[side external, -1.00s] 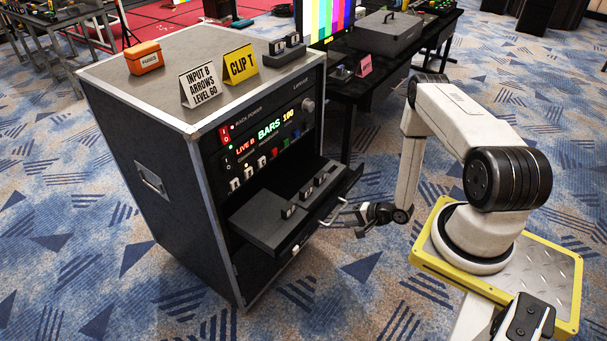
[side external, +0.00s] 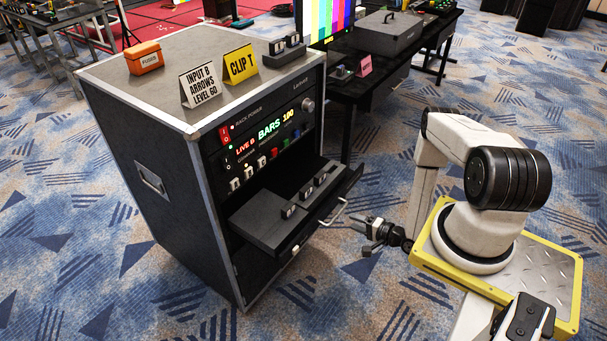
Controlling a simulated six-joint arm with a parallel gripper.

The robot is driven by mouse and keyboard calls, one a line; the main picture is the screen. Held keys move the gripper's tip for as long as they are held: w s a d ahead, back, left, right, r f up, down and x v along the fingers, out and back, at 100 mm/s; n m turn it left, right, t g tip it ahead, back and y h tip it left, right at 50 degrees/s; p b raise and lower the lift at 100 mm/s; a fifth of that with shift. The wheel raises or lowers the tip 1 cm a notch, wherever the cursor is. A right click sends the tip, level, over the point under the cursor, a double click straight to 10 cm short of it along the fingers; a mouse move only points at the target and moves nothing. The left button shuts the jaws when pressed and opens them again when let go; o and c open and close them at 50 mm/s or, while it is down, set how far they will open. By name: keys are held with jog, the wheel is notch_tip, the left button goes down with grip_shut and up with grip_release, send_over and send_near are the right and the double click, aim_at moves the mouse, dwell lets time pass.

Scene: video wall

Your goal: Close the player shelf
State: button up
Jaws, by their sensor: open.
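The player shelf (side external: 262,232) is a dark pull-out shelf low in the front of the black rack case (side external: 165,185). It stands out from the case front, with a grey box and several small pieces on it. A pale metal handle (side external: 334,213) is on its front edge. My gripper (side external: 361,232) is open and empty, to the right of the handle and a little below it in the picture. There is a gap between the fingers and the handle.
The case top holds an orange box (side external: 145,58), a white sign (side external: 200,86), a yellow sign (side external: 240,64) and a dark holder (side external: 287,50). A black desk (side external: 345,92) stands behind. Carpet is clear in front of the case.

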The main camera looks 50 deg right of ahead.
aim_at(338, 216)
jog(key=shift+x, duration=3.65)
grip_shut()
